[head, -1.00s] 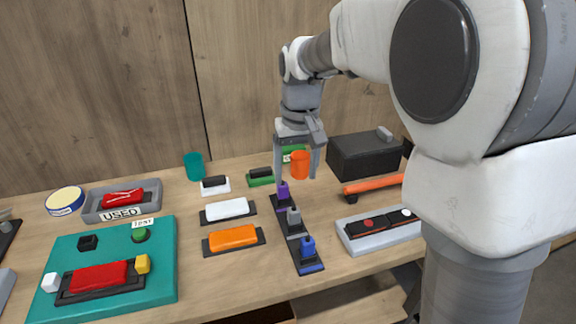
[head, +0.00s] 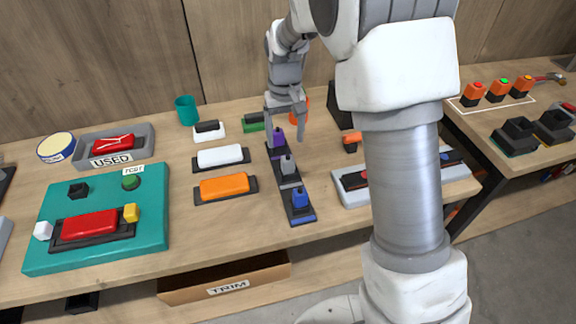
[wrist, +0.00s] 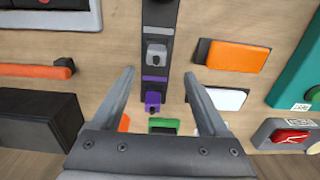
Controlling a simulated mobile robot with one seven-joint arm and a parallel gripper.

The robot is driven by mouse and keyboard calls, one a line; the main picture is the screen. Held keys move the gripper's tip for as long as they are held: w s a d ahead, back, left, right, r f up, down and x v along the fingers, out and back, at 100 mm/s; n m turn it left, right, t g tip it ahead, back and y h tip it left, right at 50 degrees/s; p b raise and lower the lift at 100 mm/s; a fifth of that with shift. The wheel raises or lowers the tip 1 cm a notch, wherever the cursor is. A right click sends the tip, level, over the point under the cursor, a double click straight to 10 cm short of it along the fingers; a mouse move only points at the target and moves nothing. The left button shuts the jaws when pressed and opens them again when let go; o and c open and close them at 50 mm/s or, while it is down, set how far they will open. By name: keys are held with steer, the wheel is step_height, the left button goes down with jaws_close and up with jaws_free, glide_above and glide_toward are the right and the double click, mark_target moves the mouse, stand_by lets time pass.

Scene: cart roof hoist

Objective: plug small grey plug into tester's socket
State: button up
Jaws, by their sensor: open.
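The small grey plug (head: 288,165) stands upright in the middle of a dark rack (head: 291,181), between a purple plug (head: 279,138) and a blue plug (head: 299,197). The wrist view also shows the grey plug (wrist: 156,54) and the purple plug (wrist: 152,99). My gripper (head: 285,141) is open and empty, near the purple end of the rack. In the wrist view the grey plug lies just beyond my fingertips (wrist: 158,75), roughly centred between them. The teal tester (head: 150,215) is at the left, with a black square socket-like block (head: 77,190) on top.
Orange (head: 225,186) and white (head: 220,156) blocks lie between tester and rack. A grey tray (head: 375,199) is to the right, partly behind my arm.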

mark_target(288, 158)
step_height(288, 158, down, 4)
steer(key=shift+r, duration=0.15)
steer(key=shift+d+f, duration=0.15)
steer(key=shift+f, duration=1.25)
steer(key=shift+d+f, duration=0.15)
steer(key=shift+f, duration=1.2)
jaws_close()
